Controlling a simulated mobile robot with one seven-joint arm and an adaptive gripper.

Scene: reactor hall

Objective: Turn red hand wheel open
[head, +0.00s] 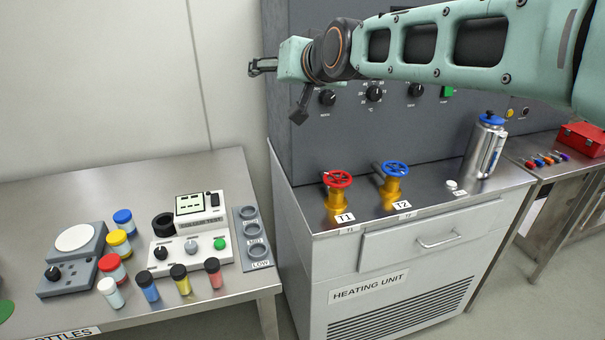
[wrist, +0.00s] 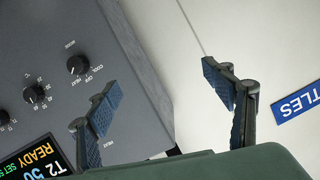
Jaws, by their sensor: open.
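The red hand wheel (head: 338,180) sits on a yellow valve body (head: 338,201) labelled T1, on the steel top of the heating unit, in the head view. My gripper (head: 276,93) is in the air above and to the left of the red wheel, well apart from it. In the wrist view my gripper (wrist: 162,92) has its two blue-padded fingers spread, with nothing between them. The red wheel is not in the wrist view, which shows the dark control panel (wrist: 60,70) and the pale wall.
A blue hand wheel (head: 396,169) on valve T2 stands just right of the red one. A silver flask (head: 484,146) and a small white item (head: 452,185) are further right. Coloured bottles (head: 118,243) and instruments crowd the left bench. My arm spans the panel's top.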

